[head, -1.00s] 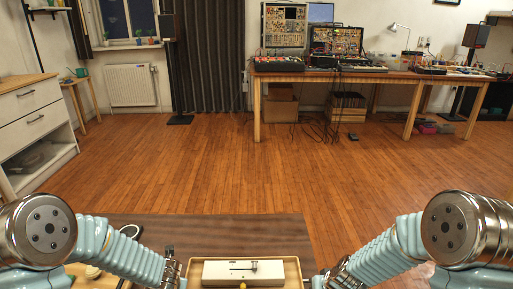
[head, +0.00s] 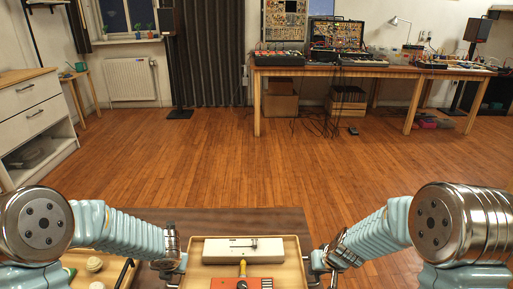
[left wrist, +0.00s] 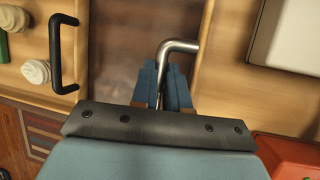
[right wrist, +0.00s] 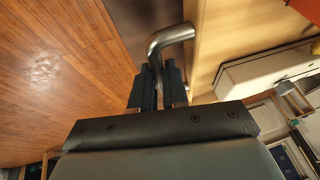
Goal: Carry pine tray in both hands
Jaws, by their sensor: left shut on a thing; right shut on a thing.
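The pine tray (head: 296,262) is at the bottom middle of the head view, in front of me. It carries a white box (head: 243,249) with a slider and an orange-red device (head: 240,284) with a yellow part. My left gripper (head: 180,263) is shut on the tray's left metal handle, a bent bar (left wrist: 178,46) seen in the left wrist view. My right gripper (head: 321,262) is shut on the right metal handle (right wrist: 170,36). The tray looks roughly level. I cannot tell its height above the table.
A dark brown table (head: 270,221) lies beneath. Another wooden tray (head: 124,277) with a black handle (left wrist: 56,55) and cream knobs (head: 95,264) lies left of the pine tray. Wooden floor (head: 250,165) is clear beyond. A long desk (head: 380,72) with electronics stands at the back; white drawers (head: 32,110) stand left.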

